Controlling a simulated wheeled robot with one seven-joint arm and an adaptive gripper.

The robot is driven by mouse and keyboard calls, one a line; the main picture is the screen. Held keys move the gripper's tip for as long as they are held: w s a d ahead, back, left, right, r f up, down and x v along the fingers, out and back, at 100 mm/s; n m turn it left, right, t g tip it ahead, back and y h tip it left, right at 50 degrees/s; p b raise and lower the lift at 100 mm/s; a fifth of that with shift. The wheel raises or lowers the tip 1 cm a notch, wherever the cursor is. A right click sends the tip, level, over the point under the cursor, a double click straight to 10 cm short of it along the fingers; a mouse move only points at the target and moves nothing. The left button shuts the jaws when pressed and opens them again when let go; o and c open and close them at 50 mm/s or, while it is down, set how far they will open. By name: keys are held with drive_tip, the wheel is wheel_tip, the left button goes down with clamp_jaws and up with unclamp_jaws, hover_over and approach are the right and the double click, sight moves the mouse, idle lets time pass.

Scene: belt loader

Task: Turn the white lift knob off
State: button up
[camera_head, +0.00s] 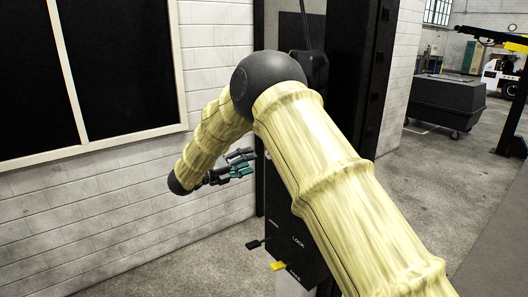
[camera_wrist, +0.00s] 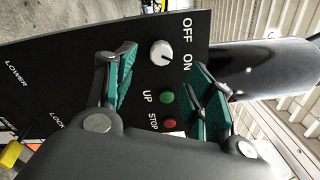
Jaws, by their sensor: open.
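The white lift knob (camera_wrist: 161,53) is on a black control panel (camera_wrist: 60,50), beside the white OFF and ON lettering in the wrist view. Its small dark pointer mark is too fine to read surely. My gripper (camera_wrist: 165,85) is open, with one teal-padded finger on each side in the picture. The knob shows beyond and between the fingers, apart from them.
A green button (camera_wrist: 167,96) and a red button (camera_wrist: 170,124), by UP and STOP lettering, sit near the knob. A yellow lever (camera_head: 277,266) and a black lever (camera_head: 255,244) stick out low on the panel. A white brick wall (camera_head: 80,210) is at left; a dark cart (camera_head: 445,100) stands behind.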

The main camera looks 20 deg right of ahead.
drive_tip(key=p+x, duration=0.5)
drive_tip(key=x, duration=0.3)
drive_tip(key=shift+w+d+r, duration=0.15)
drive_tip(key=shift+w+d, duration=0.15)
drive_tip(key=shift+w, duration=0.05)
drive_tip(key=shift+s+d, duration=0.1)
drive_tip(key=shift+c, duration=0.4)
drive_tip(key=c, duration=0.9)
